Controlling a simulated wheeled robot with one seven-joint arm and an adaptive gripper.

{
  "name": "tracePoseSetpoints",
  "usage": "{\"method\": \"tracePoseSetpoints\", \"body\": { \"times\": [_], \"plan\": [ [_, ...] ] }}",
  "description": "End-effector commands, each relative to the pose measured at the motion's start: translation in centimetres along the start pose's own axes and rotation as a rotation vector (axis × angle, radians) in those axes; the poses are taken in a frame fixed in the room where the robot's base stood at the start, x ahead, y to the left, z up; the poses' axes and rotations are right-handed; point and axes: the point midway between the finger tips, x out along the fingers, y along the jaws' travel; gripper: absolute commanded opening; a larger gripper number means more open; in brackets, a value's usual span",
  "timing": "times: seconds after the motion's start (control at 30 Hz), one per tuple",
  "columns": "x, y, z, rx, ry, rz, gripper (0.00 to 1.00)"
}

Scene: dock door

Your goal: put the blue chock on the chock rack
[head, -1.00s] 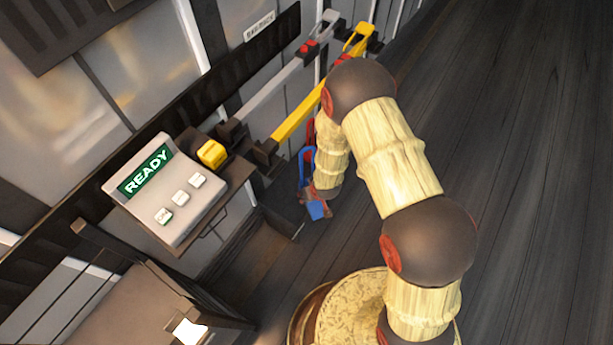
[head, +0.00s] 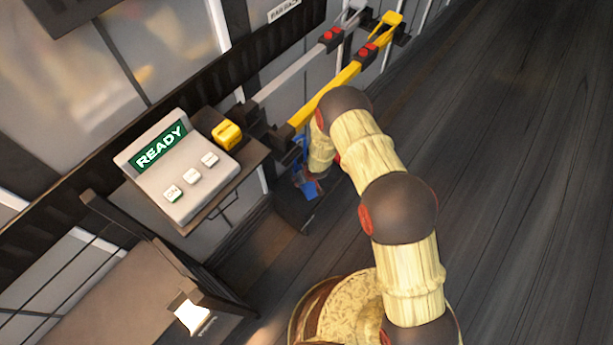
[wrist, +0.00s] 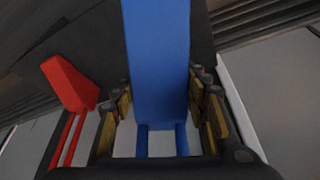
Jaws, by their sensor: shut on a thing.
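The blue chock (wrist: 160,60) is a long blue block with a two-bar blue handle, filling the middle of the wrist view. My gripper (wrist: 162,112) is shut on it, with yellow-padded fingers on both sides. In the head view the blue chock (head: 309,188) shows small beside my gripper (head: 313,174), largely hidden by my arm. It is over or at a dark rack-like box (head: 292,212) low by the wall; I cannot tell whether they touch. A red chock (wrist: 70,82) with a red handle is left of the blue one in the wrist view, against a dark surface.
A grey control panel (head: 202,187) reading READY, with buttons, stands on a shelf left of my arm. A yellow block (head: 227,134) is behind it. Grey (head: 295,75) and yellow (head: 335,92) bars run along the wall. The dark floor (head: 510,200) at right is clear.

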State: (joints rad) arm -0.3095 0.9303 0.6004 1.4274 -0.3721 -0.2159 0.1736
Motion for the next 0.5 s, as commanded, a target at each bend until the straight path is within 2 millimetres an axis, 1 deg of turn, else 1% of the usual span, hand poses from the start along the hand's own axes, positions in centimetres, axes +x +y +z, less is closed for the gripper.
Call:
{"method": "tracePoseSetpoints", "body": {
  "times": [0.03,0.1,0.17,0.3,0.4,0.5],
  "plan": [
    [1.0,0.6,-0.7,0.000,0.004,0.001,0.00],
    [2.0,1.4,-1.6,-0.001,0.005,0.001,0.00],
    [3.2,1.6,-1.5,-0.001,0.001,0.000,0.00],
    [5.4,2.5,-2.2,-0.001,0.003,0.000,0.00],
    [6.7,3.0,-2.5,0.000,0.003,0.001,0.00],
    [7.5,3.3,-2.7,-0.001,0.003,0.000,0.00]
  ]
}}
